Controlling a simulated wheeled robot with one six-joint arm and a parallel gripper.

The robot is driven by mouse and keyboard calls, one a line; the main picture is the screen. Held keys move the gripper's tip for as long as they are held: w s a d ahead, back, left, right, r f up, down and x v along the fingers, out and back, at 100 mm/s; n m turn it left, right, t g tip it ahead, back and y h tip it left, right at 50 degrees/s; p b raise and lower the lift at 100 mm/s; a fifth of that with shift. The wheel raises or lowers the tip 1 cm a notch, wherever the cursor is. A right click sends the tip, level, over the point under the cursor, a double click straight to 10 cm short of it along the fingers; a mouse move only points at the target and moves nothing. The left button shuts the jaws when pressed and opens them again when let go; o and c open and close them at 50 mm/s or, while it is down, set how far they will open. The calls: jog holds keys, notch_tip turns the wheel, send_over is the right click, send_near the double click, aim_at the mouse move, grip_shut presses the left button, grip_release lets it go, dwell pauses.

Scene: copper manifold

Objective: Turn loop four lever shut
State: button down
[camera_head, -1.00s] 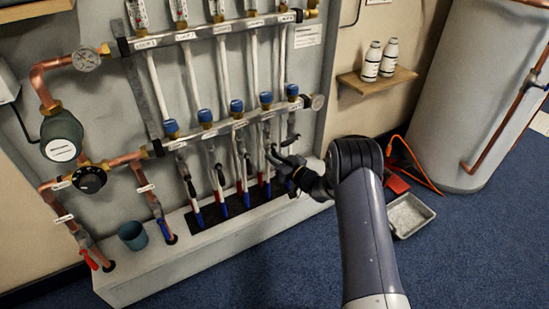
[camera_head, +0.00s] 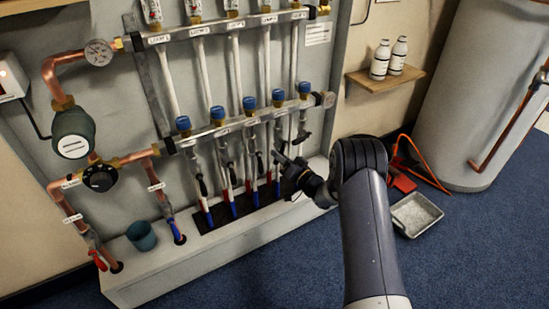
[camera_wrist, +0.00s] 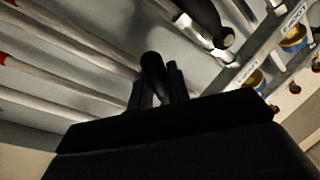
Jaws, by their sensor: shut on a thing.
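The loop four lever is a black handle on the valve below the fourth blue cap (camera_head: 278,95) from the left, on the lower manifold bar. My gripper (camera_head: 285,162) reaches it from the right in the head view. In the wrist view my gripper (camera_wrist: 160,88) is shut on a black rounded handle (camera_wrist: 153,68), which sticks up between the fingers. The fingers hide most of the handle. Its exact angle to the pipe is hard to tell in the head view. A neighbouring black lever (camera_wrist: 205,22) shows above in the wrist view.
Other black levers hang close by, such as the loop one lever (camera_head: 203,188) and the fifth lever (camera_head: 303,137). White pipes run behind. A bottle shelf (camera_head: 385,80), a grey tray (camera_head: 416,214) and a tank (camera_head: 470,90) stand to the right. The blue floor in front is clear.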

jog(key=shift+s+a+r+m+t, duration=0.1)
jog(key=shift+a+m+t, duration=0.1)
jog(key=shift+m, duration=0.35)
jog(key=shift+s+a+r+m+t, duration=0.1)
jog(key=shift+m+t, duration=0.1)
jog(key=shift+m, duration=0.35)
jog(key=m, duration=0.3)
jog(key=r+m+t, duration=0.1)
jog(key=shift+s+a+r, duration=0.1)
jog(key=shift+s+a, duration=0.1)
jog(key=shift+a, duration=0.1)
jog(key=m, duration=0.2)
jog(key=r+m+t+h, duration=0.1)
jog(key=m, duration=0.1)
jog(key=shift+a+r, duration=0.1)
jog(key=shift+r+m+t+h, duration=0.2)
jog(key=shift+m+h, duration=0.15)
jog(key=shift+m, duration=0.45)
jog(key=shift+r+m+t+h, duration=0.2)
jog(key=shift+m+h, duration=0.15)
jog(key=shift+m, duration=0.45)
jog(key=shift+r, duration=0.15)
jog(key=c, duration=1.5)
grip_release()
jog(key=shift+o, duration=0.6)
jog(key=shift+s, duration=0.15)
